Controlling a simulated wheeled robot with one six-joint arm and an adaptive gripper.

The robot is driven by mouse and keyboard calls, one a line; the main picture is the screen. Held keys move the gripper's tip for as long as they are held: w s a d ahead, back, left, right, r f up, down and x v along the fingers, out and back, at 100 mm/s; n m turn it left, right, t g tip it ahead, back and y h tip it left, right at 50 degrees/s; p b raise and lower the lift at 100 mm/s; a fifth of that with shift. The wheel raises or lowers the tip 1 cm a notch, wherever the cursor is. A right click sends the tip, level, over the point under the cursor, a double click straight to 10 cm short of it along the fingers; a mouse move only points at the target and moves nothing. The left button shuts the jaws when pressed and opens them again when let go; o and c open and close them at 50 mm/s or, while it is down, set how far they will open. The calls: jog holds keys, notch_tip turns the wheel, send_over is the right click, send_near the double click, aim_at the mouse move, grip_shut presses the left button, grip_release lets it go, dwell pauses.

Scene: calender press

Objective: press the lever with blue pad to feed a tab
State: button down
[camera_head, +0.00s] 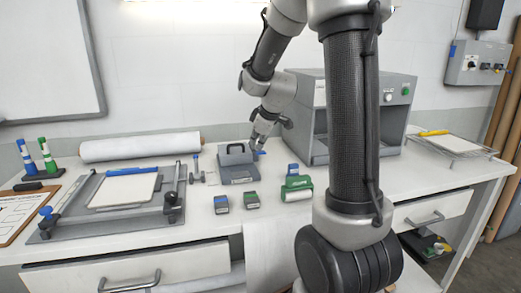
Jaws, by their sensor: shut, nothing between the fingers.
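My gripper (256,147) is shut and empty, pointing down at the device's upper right edge beside the blue pad. I cannot tell whether it touches the pad. No loose tab can be made out at the device.
A flat press frame (62,222) and white roll (140,147) lie left. A grey open-fronted machine (398,118) stands behind right.

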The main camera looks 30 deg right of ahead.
jog(key=shift+s+f, duration=0.2)
jog(key=shift+f, duration=0.45)
dwell(0.5)
dwell(0.5)
jog(key=shift+w+d+r, duration=0.1)
jog(key=shift+w+r, duration=0.15)
jog(key=shift+r, duration=0.65)
jog(key=shift+w+r, duration=0.2)
jog(key=shift+r, duration=0.65)
jog(key=r, duration=0.2)
jog(key=w+r, duration=0.1)
jog(key=r, duration=0.2)
jog(key=shift+w+d, duration=0.1)
jog(key=shift+d, duration=0.05)
jog(key=shift+f, duration=0.1)
